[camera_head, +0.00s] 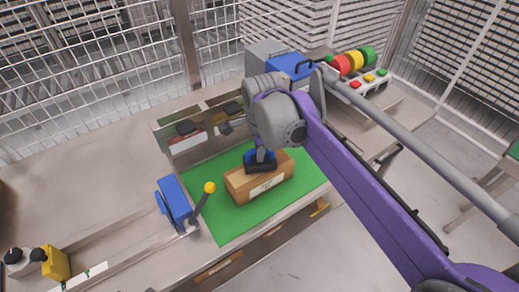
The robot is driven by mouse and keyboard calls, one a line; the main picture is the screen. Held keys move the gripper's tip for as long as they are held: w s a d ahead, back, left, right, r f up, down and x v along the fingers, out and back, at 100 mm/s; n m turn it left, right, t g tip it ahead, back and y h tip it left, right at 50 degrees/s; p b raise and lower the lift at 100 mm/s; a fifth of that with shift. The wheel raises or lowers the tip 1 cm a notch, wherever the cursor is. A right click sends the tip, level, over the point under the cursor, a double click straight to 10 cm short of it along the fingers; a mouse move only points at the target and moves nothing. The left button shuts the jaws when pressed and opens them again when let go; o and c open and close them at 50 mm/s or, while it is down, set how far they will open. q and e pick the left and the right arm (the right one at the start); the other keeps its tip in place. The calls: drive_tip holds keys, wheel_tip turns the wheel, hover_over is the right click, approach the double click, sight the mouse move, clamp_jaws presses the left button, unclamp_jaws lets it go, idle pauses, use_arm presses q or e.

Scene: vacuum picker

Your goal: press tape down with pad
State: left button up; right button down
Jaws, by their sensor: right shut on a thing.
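A brown cardboard box (243,190) with a pale label on its front side lies on a green mat (232,226). My right gripper (261,157) points down over the box, at the end of the purple and grey arm. It is shut on a black pad (262,165) with a blue upper part. The pad is at the box's top face; I cannot tell whether it presses on it. The tape on the top is not clear, as the pad and gripper cover part of that face. My left gripper is not in view.
Bins with dark items (187,128) stand behind the mat. A blue device (175,200) with a yellow-knobbed lever (209,188) is at the left. A blue-lidded grey case (290,66) and a signal light with buttons (355,60) stand at the back. Mesh fencing surrounds the bench.

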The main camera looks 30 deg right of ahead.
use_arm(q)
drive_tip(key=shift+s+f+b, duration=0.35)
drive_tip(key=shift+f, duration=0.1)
use_arm(e)
drive_tip(key=shift+s+f, duration=0.2)
drive_tip(key=shift+f, duration=0.35)
use_arm(q)
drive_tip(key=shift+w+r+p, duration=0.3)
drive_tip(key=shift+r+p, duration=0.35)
drive_tip(key=shift+p, duration=0.05)
use_arm(e)
drive_tip(key=shift+w+r, duration=0.25)
drive_tip(key=shift+r, duration=0.65)
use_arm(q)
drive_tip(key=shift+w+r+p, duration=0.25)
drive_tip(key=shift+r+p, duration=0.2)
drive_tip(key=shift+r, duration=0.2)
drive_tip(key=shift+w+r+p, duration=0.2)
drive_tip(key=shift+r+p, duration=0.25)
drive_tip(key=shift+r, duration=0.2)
use_arm(e)
drive_tip(key=shift+s+r, duration=0.1)
drive_tip(key=shift+r, duration=1.35)
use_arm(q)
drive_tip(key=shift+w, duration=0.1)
use_arm(e)
drive_tip(key=shift+f, duration=0.1)
